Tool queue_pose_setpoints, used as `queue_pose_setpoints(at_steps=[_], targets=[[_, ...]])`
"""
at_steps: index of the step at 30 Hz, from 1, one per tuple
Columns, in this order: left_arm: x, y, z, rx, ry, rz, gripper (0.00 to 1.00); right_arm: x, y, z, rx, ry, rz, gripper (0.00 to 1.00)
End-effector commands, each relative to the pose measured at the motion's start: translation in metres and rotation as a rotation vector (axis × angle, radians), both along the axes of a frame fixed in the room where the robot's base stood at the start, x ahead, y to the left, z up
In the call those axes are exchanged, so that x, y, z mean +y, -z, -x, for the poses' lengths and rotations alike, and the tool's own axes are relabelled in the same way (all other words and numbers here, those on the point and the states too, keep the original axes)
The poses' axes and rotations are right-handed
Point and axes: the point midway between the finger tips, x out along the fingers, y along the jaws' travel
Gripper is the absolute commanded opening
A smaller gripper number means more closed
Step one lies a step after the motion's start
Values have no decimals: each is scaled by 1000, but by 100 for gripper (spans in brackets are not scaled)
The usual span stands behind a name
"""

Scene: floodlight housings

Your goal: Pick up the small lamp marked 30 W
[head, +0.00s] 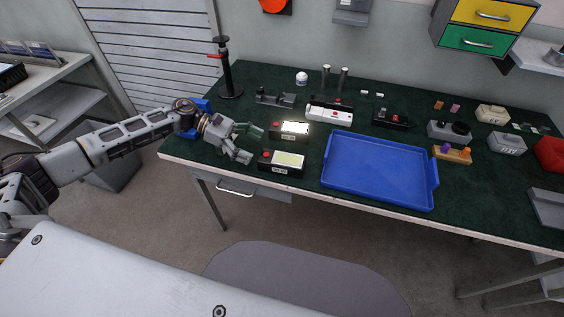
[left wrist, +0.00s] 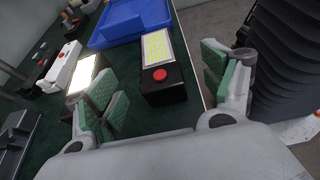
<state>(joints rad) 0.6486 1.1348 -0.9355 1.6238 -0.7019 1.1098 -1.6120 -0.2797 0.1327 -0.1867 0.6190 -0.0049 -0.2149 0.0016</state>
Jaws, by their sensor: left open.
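Two small black lamps with red buttons lie near the front edge of the table, left of the blue tray. The nearer lamp (head: 281,162) has a pale yellow panel; the farther lamp (head: 290,129) has a bright, glowing panel. Each has a small white label on its front, too small to read, so I cannot tell which is marked 30 W. My left gripper (head: 249,145) is open and empty, just left of both lamps. In the left wrist view the nearer lamp (left wrist: 163,84) shows beyond and between the green-padded fingers. My right gripper is not in view.
A blue tray (head: 327,174) stands right of the lamps. Grey and coloured boxes crowd the right end.

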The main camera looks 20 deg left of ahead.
Motion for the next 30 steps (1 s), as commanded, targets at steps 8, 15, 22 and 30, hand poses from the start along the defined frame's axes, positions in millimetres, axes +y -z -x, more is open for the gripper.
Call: queue_pose_setpoints(at_steps=[8, 15, 22, 30], targets=[[-31, 11, -1, -1, 0, 1, 82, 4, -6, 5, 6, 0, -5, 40], [-39, 16, -1, -2, -1, -1, 82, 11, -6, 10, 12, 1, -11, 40], [-39, 16, -1, -1, -1, 0, 82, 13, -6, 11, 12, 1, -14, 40], [-50, 21, -3, 0, 1, 0, 82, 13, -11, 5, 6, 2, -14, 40]])
